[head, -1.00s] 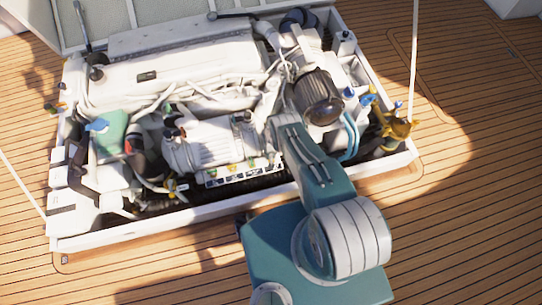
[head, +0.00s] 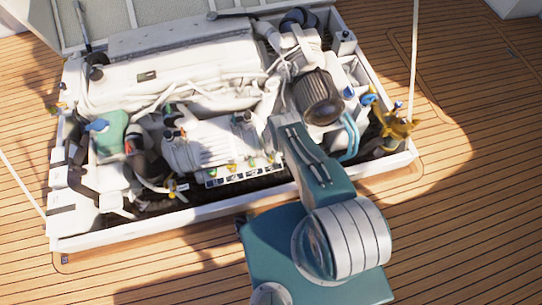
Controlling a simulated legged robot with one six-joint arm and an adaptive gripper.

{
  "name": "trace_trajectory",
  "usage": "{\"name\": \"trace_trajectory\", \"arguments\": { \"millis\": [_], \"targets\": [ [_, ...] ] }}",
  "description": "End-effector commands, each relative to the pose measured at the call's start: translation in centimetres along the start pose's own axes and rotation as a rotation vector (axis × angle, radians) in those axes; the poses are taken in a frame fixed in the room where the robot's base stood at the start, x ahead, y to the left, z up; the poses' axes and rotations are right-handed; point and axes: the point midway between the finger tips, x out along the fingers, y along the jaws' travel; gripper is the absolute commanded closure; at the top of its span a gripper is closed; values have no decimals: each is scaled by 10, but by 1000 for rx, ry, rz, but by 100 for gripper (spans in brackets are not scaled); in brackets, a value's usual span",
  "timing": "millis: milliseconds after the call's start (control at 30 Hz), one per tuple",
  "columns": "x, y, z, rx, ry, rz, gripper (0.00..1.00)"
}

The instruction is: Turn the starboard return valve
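A low manifold panel (head: 240,172) with a row of small yellow and green valve handles sits at the front of the engine bay in the head view. Which handle is the starboard return valve cannot be told at this size. My arm's teal link reaches from the lower middle over the bay's front rim, its far end just right of the panel. My gripper cannot be made out; it seems hidden behind the arm link and engine parts. Any contact with a valve is hidden.
The white engine (head: 180,60) fills the hatch. A dark ribbed cylinder (head: 318,97) stands close beyond the arm's far end. Blue hoses (head: 350,135) and a brass fitting (head: 395,125) lie to the right. The white hatch rim (head: 150,228) borders the front; wooden deck (head: 460,210) lies clear around.

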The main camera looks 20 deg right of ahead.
Motion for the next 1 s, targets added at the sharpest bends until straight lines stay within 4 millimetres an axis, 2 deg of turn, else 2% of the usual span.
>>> {"name": "trace_trajectory", "arguments": {
  "millis": [400,533,767,1000],
  "targets": [
    [-1,0,0,1,-2,0,43],
    [-7,0,0,1,-2,0,43],
    [-31,0,-1,1,-2,0,43],
    [-64,0,-1,0,-2,1,43]
  ]
}}
